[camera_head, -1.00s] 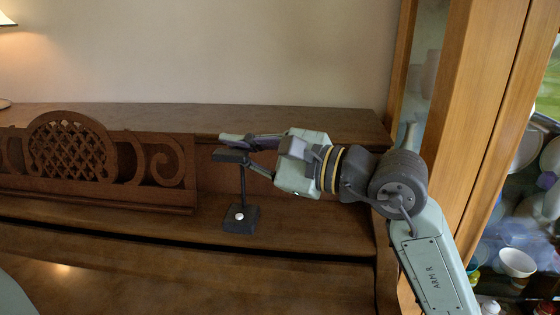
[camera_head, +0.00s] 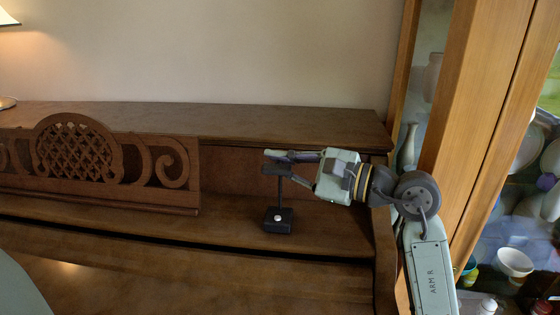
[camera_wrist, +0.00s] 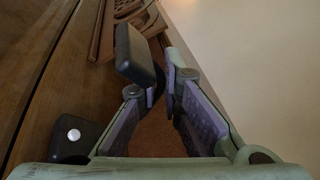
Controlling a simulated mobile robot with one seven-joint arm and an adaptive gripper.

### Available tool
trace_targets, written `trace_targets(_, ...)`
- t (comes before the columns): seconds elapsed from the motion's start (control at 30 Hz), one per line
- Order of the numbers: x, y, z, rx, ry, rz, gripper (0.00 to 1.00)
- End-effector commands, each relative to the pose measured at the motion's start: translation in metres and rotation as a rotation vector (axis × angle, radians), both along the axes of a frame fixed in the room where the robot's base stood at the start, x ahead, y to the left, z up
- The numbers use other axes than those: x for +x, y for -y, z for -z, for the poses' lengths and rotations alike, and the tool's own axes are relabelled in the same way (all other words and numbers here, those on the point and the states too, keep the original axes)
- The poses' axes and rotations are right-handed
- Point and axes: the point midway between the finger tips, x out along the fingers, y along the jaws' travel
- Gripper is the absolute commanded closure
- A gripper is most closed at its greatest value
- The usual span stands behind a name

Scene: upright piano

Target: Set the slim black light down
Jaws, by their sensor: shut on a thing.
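The slim black light (camera_head: 280,190) is upright, with a flat head, a thin stem and a square base with a white button. My gripper (camera_head: 284,160) is shut on its upper part, reaching in from the right. In the wrist view, my gripper (camera_wrist: 162,85) has the dark head (camera_wrist: 138,52) at its fingertips, and the base (camera_wrist: 75,138) shows at lower left. The base is over the right part of the piano's ledge (camera_head: 230,222); I cannot tell whether it touches. The fingers hide part of the upper stem.
A carved music stand (camera_head: 110,165) is to the left of the light. The piano's top (camera_head: 230,120) is behind and above, bare here. A wooden cabinet (camera_head: 480,120) with crockery stands at the right. A lamp (camera_head: 8,30) is at far left.

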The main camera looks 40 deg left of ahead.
Motion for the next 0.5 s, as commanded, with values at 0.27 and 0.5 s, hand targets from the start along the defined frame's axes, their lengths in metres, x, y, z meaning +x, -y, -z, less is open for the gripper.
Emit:
trace_targets(0.27, 0.0, -0.0001, 0.0016, 0.0, -0.001, 0.0, 0.89)
trace_targets(0.5, 0.0001, -0.0001, 0.0016, 0.0, -0.001, 0.0, 0.73)
